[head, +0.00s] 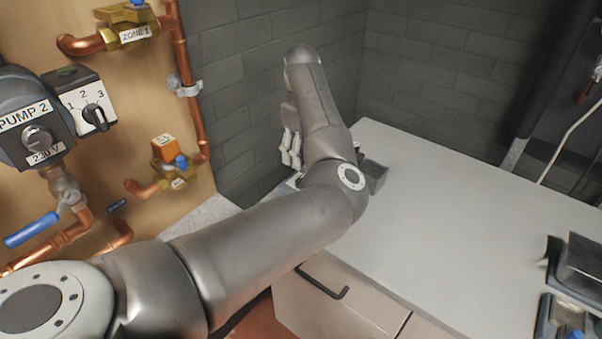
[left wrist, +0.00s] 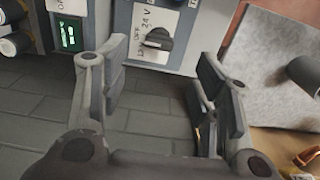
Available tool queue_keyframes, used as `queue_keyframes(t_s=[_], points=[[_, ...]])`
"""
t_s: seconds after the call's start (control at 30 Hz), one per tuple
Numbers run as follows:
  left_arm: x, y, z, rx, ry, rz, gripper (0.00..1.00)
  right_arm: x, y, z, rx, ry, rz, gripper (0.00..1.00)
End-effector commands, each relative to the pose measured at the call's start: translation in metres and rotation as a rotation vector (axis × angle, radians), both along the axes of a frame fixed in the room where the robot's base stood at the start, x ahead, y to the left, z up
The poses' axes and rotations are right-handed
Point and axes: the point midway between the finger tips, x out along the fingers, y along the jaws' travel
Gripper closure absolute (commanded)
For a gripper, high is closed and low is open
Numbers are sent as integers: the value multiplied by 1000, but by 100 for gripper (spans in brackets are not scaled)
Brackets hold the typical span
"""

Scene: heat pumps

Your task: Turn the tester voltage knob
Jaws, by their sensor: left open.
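The tester voltage knob (left wrist: 158,39) is a dark knob on a white plate marked OFF and 24 V, at the top middle of the left wrist view. The plate sits on the tester's grey panel (left wrist: 188,62). My left gripper (left wrist: 160,60) is open, one finger on each side of the knob in the picture, with nothing held between them. I cannot tell whether either finger touches the knob. In the head view my left gripper (head: 290,149) is partly hidden by my forearm, and the knob is not visible there. My right gripper is not in view.
A small green display (left wrist: 69,36) sits left of the knob. In the head view, the white countertop (head: 450,210) is mostly clear, with dark items (head: 577,270) at its right edge. Copper pipes and a pump (head: 30,115) are on the wooden board at left.

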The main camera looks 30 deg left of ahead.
Motion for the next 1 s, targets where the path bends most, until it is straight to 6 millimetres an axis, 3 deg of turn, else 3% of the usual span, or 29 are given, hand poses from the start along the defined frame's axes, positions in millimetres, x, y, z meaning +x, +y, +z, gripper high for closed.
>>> queue_keyframes(t_s=[0.2,0.4,0.8,1.0], points=[[-1,0,-42,-1,2,0,43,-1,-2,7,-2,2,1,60],[0,0,-69,1,0,-1,43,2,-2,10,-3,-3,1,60],[0,1,-78,1,-1,0,43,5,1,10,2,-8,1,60],[0,1,-78,1,-2,0,67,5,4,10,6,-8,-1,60]])
